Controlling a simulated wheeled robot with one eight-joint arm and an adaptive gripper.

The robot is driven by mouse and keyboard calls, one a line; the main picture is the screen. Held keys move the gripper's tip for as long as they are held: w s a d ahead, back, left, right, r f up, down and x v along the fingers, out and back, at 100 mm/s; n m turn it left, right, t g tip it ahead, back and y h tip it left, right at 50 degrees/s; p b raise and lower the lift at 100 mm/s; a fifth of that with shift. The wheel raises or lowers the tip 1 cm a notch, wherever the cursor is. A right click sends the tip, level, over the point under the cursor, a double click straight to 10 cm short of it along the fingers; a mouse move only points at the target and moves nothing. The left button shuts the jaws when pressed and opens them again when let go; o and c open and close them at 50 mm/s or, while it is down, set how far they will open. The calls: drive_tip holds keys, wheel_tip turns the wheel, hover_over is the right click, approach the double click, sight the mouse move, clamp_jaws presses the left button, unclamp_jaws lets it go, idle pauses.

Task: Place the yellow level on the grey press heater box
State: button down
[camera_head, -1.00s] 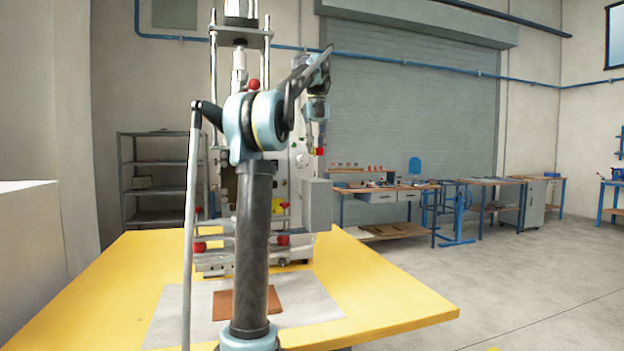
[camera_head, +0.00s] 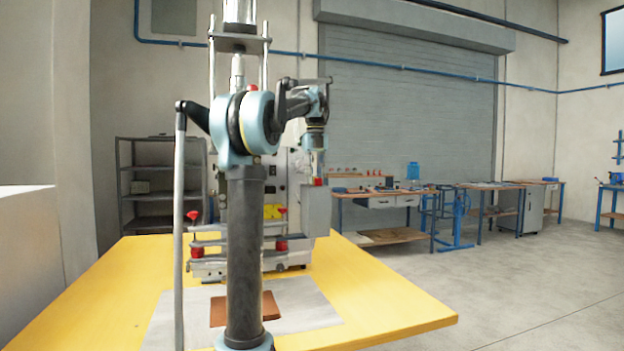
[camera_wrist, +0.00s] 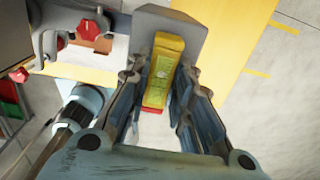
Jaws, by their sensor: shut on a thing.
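The yellow level (camera_wrist: 163,70) is held between the fingers of my gripper (camera_wrist: 160,84) in the wrist view. It has a red end and a small vial window. The grey press heater box (camera_wrist: 185,32) lies behind the level's far end there, and the level overlaps it in the picture. In the head view the heater box (camera_head: 316,210) sits on the right side of the press. My gripper (camera_head: 317,168) is right above it, with the red end of the level just over the box top. I cannot tell whether they touch.
The press (camera_head: 290,170) stands on the yellow table (camera_head: 385,295), partly hidden by my arm. Red knobs (camera_wrist: 85,29) and clamp bars are left of the box. A brown plate (camera_head: 270,306) lies on a grey sheet (camera_head: 315,309). Workbenches stand far right.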

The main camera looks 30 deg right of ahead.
drive_tip(key=c, duration=1.4)
unclamp_jaws()
wheel_tip(320, 180, up, 12)
drive_tip(key=shift+r, duration=0.1)
